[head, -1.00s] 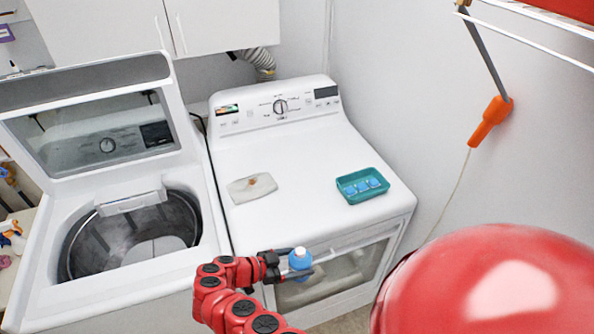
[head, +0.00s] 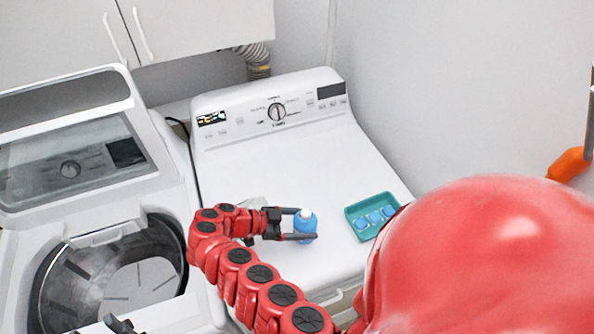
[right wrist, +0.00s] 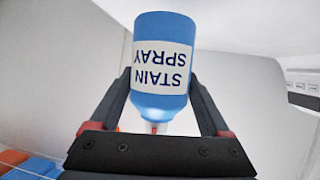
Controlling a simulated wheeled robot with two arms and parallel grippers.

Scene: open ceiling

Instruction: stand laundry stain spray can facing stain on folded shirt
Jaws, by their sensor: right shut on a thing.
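My right gripper (head: 302,223) is shut on a blue stain spray can (head: 306,226) with a white cap, held upright over the dryer top. In the right wrist view the can (right wrist: 161,60) sits between the two fingers, its white STAIN SPRAY label facing that camera and upside down in the picture. The folded shirt (head: 256,203) is mostly hidden behind my right arm; only a pale edge shows, and its stain is out of sight. A dark piece (head: 118,325) at the bottom edge may be my left gripper; its jaws cannot be made out.
The white dryer (head: 335,165) has a teal tray (head: 354,216) with blue items at its right, near the can. The open washer (head: 110,235) stands on the left with its lid up. Cabinets (head: 190,30) hang above. The back of the dryer top is clear.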

